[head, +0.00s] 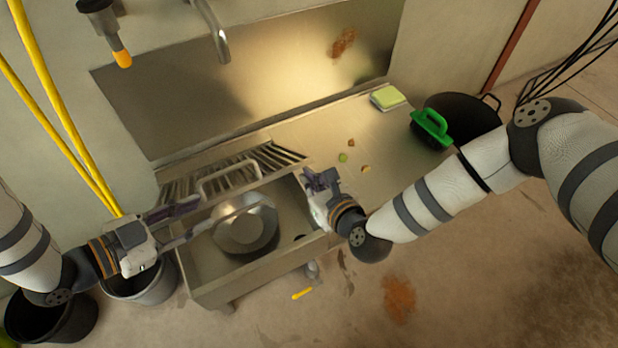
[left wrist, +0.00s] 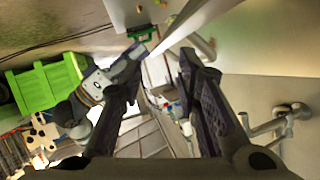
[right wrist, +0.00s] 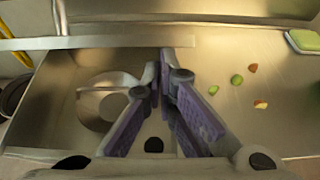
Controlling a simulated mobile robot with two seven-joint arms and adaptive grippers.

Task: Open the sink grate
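The slatted sink grate (head: 280,157) is at the back of the sink basin (head: 225,290) in the head view, and the basin in front of it is uncovered. A metal handle (head: 229,169) shows at its middle. In the right wrist view a straight rail (right wrist: 80,42) crosses behind the fingertips. My left gripper (head: 195,220) is open at the basin's left side. A metal bar (left wrist: 180,30) passes near its fingertips in the left wrist view; contact is unclear. My right gripper (head: 320,178) is near the grate's right end, its fingertips (right wrist: 166,68) together with nothing visible between them.
A round metal pan (head: 248,228) lies in the basin. The faucet (head: 214,30) hangs above. Buckets (head: 150,285) stand at left.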

